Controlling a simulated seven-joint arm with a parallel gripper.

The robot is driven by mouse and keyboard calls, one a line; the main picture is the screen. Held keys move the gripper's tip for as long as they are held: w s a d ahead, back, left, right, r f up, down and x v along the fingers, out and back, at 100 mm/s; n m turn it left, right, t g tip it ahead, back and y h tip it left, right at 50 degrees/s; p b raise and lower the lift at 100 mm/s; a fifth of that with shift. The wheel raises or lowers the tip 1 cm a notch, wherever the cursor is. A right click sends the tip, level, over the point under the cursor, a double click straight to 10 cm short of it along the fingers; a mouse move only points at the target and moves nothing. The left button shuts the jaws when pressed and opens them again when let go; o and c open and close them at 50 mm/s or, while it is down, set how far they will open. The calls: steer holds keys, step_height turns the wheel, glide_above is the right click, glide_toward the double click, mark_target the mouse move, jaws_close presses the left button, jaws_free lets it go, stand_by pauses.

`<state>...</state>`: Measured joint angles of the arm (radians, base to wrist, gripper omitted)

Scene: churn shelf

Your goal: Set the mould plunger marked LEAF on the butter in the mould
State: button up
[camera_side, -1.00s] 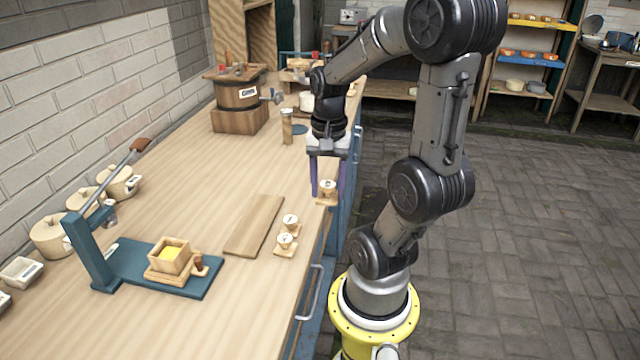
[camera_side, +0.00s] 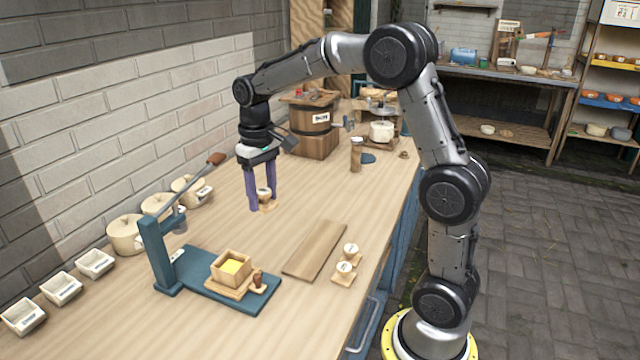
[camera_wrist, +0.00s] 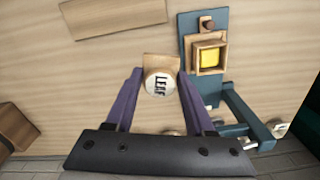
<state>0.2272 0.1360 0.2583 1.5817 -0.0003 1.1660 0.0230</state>
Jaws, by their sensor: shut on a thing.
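My gripper (camera_side: 262,198) is shut on the mould plunger marked LEAF (camera_side: 266,195) and holds it above the bench. In the wrist view the plunger's round white top (camera_wrist: 159,84) reads LEAF, between my purple fingers, with its wooden block below. The open wooden mould (camera_side: 231,267) with yellow butter (camera_side: 231,266) inside stands on the blue press base (camera_side: 205,285). In the wrist view the butter (camera_wrist: 209,57) lies to the upper right of the plunger, apart from it.
The press post and lever (camera_side: 160,255) rise left of the mould. Crocks (camera_side: 126,235) and white dishes (camera_side: 95,263) line the wall. A wooden churn (camera_side: 310,120) stands behind.

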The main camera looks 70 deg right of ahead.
steer(key=w+a+f+n, duration=0.1)
steer(key=a, duration=0.2)
steer(key=w+a+f+n, duration=0.1)
steer(key=a, duration=0.2)
steer(key=w+a+f, duration=0.1)
steer(key=a, duration=0.3)
steer(key=shift+w+f+n, duration=0.2)
steer(key=shift+f+n, duration=0.15)
steer(key=shift+n, duration=0.05)
steer(key=shift+f, duration=2.2)
steer(key=shift+f, duration=0.4)
steer(key=o, duration=1.4)
